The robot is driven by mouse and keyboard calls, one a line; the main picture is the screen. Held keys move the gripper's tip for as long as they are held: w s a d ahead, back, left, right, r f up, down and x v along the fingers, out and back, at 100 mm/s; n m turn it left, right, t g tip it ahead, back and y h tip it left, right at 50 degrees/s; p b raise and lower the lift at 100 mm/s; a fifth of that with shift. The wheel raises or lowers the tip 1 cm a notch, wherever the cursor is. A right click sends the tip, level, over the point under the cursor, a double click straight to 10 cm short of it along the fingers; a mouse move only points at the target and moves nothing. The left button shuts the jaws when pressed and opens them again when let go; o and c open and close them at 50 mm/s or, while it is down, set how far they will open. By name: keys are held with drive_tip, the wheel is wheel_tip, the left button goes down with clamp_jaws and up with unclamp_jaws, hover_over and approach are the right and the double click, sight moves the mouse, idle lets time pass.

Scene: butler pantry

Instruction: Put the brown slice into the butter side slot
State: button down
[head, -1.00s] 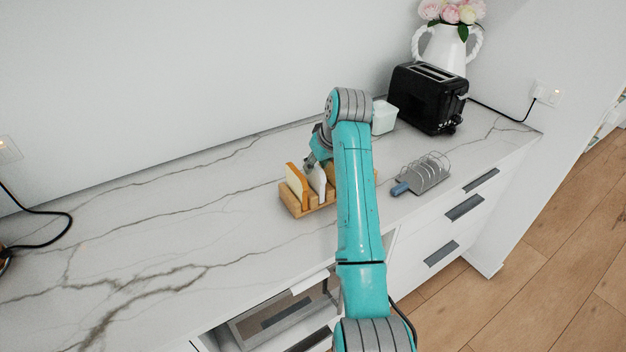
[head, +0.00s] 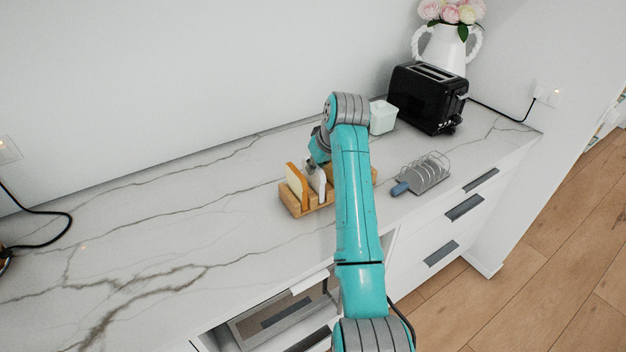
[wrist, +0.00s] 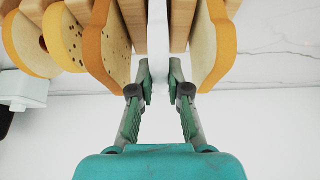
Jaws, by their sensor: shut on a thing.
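The wooden rack (head: 293,208) stands on the marble counter with upright slices in its slots. An orange-rimmed slice (head: 296,185) stands at its left end; it also shows at the right of the wrist view (wrist: 213,45). My gripper (wrist: 160,88) is low over the rack, its fingers close together on a thin pale slice (wrist: 158,40), seen edge-on between wooden dividers. This pale slice (head: 320,184) also shows in the head view. Several holed slices (wrist: 108,45) stand to the left in the wrist view. No slice looks clearly brown. My arm hides the rack's right part.
A white butter dish (head: 383,117) stands behind the rack to the right, beside a black toaster (head: 426,98). The counter left of the rack is clear.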

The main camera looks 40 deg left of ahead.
wheel_tip(320, 180, up, 12)
idle(1.2)
idle(0.9)
